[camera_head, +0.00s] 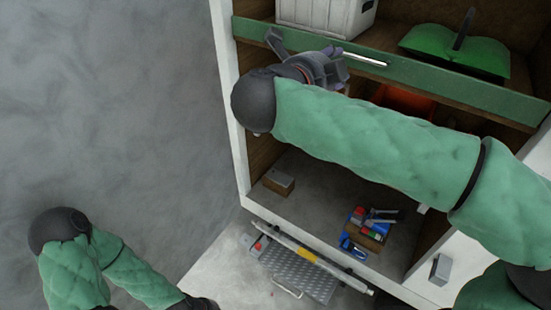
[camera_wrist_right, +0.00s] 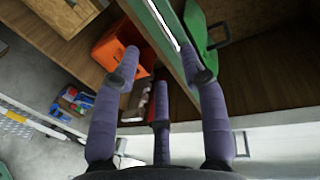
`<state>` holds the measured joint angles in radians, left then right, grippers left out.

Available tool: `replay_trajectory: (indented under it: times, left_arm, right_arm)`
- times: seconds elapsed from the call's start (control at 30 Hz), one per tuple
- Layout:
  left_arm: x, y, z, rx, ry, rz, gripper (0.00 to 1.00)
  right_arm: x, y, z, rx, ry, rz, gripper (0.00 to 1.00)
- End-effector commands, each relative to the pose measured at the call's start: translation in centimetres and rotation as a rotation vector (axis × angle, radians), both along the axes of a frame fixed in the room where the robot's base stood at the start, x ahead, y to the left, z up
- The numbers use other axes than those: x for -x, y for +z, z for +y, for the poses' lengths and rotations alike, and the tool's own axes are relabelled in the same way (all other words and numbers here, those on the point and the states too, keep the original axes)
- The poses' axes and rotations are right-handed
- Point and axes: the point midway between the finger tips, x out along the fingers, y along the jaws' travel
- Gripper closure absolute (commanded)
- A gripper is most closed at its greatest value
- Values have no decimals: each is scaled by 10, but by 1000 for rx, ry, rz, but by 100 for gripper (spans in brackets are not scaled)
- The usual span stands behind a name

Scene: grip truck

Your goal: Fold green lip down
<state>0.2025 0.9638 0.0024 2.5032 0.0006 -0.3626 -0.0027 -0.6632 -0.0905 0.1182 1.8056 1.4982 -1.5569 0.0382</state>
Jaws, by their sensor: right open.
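The green lip (camera_head: 450,82) is a long board standing upright along the front edge of the upper shelf. It carries a bright metal strip (camera_head: 365,60). My right gripper (camera_head: 335,68) is at the left part of the lip, with the forearm crossing in front of the shelves. In the right wrist view my right gripper (camera_wrist_right: 163,62) has its purple fingers spread, and the lip (camera_wrist_right: 150,28) runs between them. The right finger overlaps the lip's edge; contact cannot be told. My left arm is at the lower left, its gripper out of frame.
A white crate (camera_head: 327,14) and a green bin-like item with a dark handle (camera_head: 458,50) stand behind the lip. An orange bin (camera_wrist_right: 112,50) is on the shelf below. A wooden block (camera_head: 279,181) and a blue tool box (camera_head: 366,229) lie on the lower floor. A grey wall is left.

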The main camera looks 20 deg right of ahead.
Motion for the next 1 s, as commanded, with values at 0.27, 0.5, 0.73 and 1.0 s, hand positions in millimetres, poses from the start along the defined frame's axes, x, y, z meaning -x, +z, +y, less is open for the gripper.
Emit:
replay_trajectory:
  times: [0.27, 0.5, 0.73, 1.0]
  left_arm:
    - [0, -17, 0, 0, 0, 0, 100]
    - [0, -30, 0, 0, 0, 0, 100]
    - [0, -41, 0, 0, 0, 0, 100]
    - [0, -54, 0, 0, 0, 0, 100]
  right_arm:
    - [-30, -38, 7, 103, 46, 34, 57]
    - [-54, -70, 15, 188, 98, 65, 57]
    - [-74, -102, 22, 259, 148, 100, 57]
    - [-96, -142, 30, 335, 211, 146, 57]
